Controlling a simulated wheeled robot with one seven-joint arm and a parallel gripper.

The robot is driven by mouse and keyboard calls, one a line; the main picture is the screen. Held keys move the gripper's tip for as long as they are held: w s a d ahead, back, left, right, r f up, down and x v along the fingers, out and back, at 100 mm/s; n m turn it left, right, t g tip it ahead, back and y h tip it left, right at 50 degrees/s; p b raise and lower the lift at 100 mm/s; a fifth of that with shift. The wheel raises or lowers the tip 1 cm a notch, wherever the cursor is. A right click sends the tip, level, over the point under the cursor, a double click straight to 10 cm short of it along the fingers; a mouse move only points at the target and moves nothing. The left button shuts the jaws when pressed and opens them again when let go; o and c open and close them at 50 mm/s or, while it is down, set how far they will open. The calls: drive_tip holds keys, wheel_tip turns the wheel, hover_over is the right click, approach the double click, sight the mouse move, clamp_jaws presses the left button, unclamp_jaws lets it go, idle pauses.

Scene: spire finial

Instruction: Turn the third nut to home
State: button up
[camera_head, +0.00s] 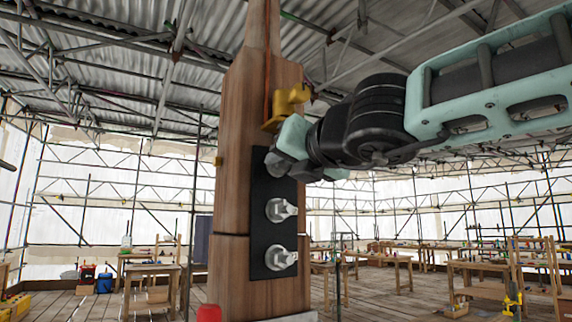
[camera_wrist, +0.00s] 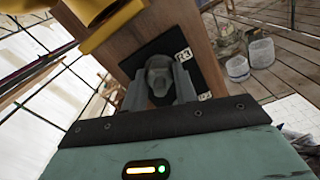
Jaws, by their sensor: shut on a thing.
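A black plate (camera_head: 259,228) is fixed to the face of an upright wooden post (camera_head: 232,200). Two silver nuts, a middle one (camera_head: 277,210) and a lower one (camera_head: 280,258), show on it. My gripper (camera_head: 275,163) is at the top of the plate and mostly hides the nut there. In the wrist view, my gripper (camera_wrist: 160,88) is shut on this grey nut (camera_wrist: 158,68), one finger on each side. The plate (camera_wrist: 178,40) carries a label R3 beside this nut, and another label lower down. The nut's turn angle is hard to read.
A yellow bracket (camera_head: 287,106) sticks out of the post just above my gripper; it fills the upper left of the wrist view (camera_wrist: 107,22). A red cord runs up the post. Workbenches (camera_head: 380,262) and scaffolding stand well behind.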

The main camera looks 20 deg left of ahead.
drive_tip(key=shift+f+m, duration=0.1)
drive_tip(key=shift+m, duration=0.3)
drive_tip(key=o, duration=1)
drive_tip(key=shift+c, duration=0.2)
drive_tip(key=shift+s+d, duration=0.35)
drive_tip(key=shift+d, duration=0.05)
drive_tip(key=v, duration=1.1)
drive_tip(key=shift+p, duration=0.45)
